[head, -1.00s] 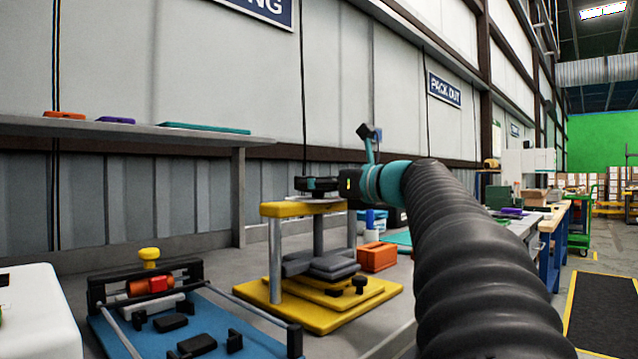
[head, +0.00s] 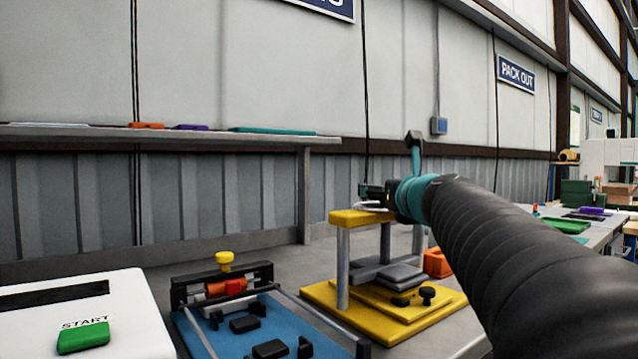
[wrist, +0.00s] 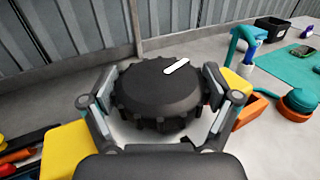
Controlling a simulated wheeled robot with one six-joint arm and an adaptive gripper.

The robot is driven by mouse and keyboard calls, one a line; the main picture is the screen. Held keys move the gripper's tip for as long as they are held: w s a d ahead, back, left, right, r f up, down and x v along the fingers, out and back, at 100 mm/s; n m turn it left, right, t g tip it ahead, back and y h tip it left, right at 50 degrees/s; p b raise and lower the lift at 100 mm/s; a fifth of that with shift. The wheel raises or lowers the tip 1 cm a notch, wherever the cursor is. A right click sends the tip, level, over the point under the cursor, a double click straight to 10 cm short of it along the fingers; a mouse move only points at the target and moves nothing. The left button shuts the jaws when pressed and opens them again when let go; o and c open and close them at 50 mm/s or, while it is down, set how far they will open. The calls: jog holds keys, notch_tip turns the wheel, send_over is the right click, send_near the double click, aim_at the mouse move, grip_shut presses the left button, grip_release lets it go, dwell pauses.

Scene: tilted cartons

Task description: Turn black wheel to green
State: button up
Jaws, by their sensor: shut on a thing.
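The black wheel (wrist: 160,97) is a round, ribbed knob with a white pointer line on top. In the wrist view the line lies right of centre and slants up to the right. The wheel sits over a pale plate on top of the yellow press stand (head: 362,217). My gripper (wrist: 163,92) has one finger on each side of the wheel and is shut on its rim. In the head view my gripper (head: 384,192) is small and partly hides the wheel. No green mark shows beside the wheel; parts of the plate are hidden by the wheel and my gripper.
A blue fixture (head: 215,335) with an orange part stands left of the stand. A white box (head: 100,300) with a green START button (head: 83,338) is at front left. An orange bin (head: 438,263) is beside the stand. A shelf (head: 170,138) runs along the wall behind.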

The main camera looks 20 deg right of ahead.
dwell(0.4)
jog(key=o, duration=0.9)
jog(key=s+a, duration=0.1)
jog(key=s, duration=0.6)
jog(key=shift+s, duration=0.15)
